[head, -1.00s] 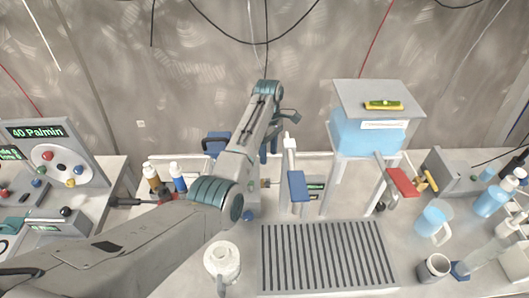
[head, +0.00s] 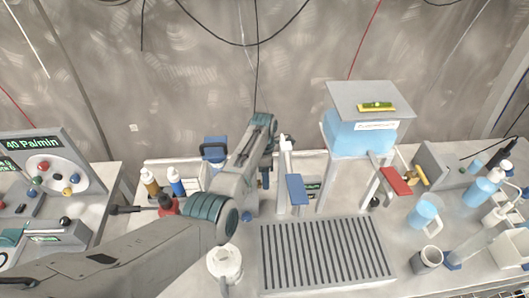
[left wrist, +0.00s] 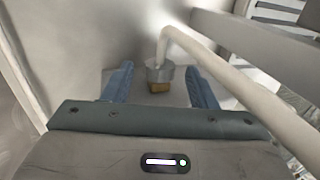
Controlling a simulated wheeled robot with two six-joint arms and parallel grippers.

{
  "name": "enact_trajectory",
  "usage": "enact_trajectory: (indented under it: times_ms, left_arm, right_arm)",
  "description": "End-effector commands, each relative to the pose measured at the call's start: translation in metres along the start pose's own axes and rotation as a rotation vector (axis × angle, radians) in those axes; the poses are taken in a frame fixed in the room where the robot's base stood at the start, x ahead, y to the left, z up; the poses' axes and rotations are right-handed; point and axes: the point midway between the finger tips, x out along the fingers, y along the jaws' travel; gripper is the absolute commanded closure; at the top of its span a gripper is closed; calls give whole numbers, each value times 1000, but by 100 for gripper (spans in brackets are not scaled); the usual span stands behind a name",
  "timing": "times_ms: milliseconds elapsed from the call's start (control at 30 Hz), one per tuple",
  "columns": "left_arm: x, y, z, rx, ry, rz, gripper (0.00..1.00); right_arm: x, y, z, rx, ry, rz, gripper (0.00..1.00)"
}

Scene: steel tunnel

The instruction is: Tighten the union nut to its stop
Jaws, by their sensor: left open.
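My left gripper (left wrist: 160,84) is open, with one blue finger on each side of the fitting in the picture. I see no contact. In the head view my left gripper (head: 268,160) points down behind its own arm, left of the tank stand, and the nut is hidden there. My right gripper is not in view.
A blue-filled tank (head: 355,138) stands on a frame, with a red-handled lever (head: 396,181) at its right. A slotted drain grate (head: 325,252) lies in front. A white jug (head: 224,262) is near my arm. Beakers and bottles crowd the right; a control panel (head: 55,170) is left.

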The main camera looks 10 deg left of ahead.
Motion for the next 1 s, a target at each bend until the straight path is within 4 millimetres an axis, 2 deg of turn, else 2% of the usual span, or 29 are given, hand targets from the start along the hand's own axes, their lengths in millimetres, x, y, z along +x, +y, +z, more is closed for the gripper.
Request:
enact_trajectory:
  times_ms: [100,300,333,733,1000]
  left_arm:
    - [18,-1,-1,0,2,-3,48]
    - [13,-5,0,1,-2,117,48]
    - [11,-4,0,1,-1,129,48]
    - [-61,-10,0,1,-2,129,48]
    - [-88,-15,0,1,0,124,48]
  right_arm:
    - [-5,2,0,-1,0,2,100]
    - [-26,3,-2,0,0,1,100]
    - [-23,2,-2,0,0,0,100]
    - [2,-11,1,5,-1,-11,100]
    - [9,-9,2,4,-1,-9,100]
